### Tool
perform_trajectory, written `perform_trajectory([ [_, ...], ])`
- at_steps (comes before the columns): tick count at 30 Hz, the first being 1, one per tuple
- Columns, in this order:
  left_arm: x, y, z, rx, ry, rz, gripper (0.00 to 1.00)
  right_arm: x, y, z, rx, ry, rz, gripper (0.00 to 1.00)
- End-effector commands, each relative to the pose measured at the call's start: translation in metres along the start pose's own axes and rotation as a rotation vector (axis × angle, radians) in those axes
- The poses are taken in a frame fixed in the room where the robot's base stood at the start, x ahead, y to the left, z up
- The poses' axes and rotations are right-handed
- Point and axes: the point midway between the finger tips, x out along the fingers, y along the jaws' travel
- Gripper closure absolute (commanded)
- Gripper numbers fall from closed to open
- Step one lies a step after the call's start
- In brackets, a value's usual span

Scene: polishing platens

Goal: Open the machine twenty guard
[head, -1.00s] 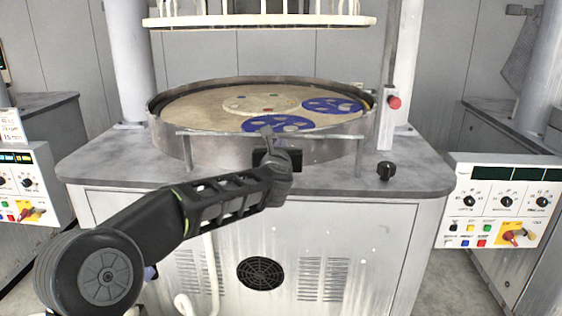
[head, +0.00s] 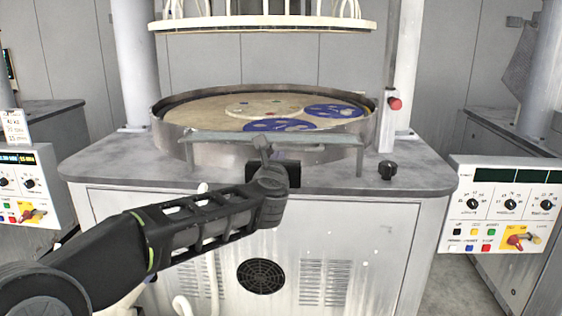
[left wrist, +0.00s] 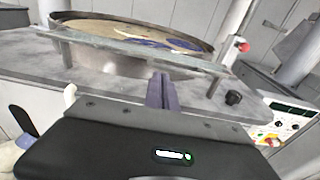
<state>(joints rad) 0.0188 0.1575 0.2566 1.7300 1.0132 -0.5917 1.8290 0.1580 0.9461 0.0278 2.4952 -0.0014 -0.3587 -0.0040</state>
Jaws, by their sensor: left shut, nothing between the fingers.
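The guard (head: 220,138) is a clear, greenish flat panel on two short posts at the front of the round platen basin. It is tilted, and its broad face shows as a thin strip. It also spans the left wrist view (left wrist: 120,46). My left gripper (head: 262,143) is shut and empty, its fingers pointing up at the guard's front edge near the middle. In the left wrist view the closed fingers (left wrist: 162,88) stand just below the panel; I cannot tell if they touch it. My right gripper is not in view. No machine number is readable here.
The basin (head: 172,145) holds a tan platen with blue discs (head: 333,110). A white ring (head: 262,25) hangs above it. A black knob (head: 387,169) and a red button (head: 394,103) sit at the right. Control panels (head: 505,205) flank the machine.

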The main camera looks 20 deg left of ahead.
Motion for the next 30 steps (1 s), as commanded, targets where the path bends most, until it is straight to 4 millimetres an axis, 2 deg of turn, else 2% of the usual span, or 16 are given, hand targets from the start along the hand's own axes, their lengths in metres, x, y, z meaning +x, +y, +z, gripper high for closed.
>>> perform_trajectory([
  [3, -0.018, 0.000, 0.005, 0.001, -0.002, 0.000, 1.00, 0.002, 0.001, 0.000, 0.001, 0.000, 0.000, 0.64],
  [7, -0.028, 0.000, 0.006, -0.001, 0.000, 0.000, 1.00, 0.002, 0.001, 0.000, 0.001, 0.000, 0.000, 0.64],
  [23, -0.029, 0.000, 0.006, 0.008, 0.001, 0.000, 1.00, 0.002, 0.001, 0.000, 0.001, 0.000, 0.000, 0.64],
  [26, -0.029, -0.001, 0.006, 0.060, 0.001, -0.002, 1.00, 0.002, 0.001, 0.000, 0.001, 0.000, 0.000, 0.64],
  [29, -0.029, -0.004, 0.007, 0.198, -0.008, -0.015, 1.00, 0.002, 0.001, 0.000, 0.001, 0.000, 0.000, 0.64],
  [30, -0.030, -0.008, 0.006, 0.294, -0.015, -0.028, 1.00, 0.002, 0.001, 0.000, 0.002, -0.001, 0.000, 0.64],
])
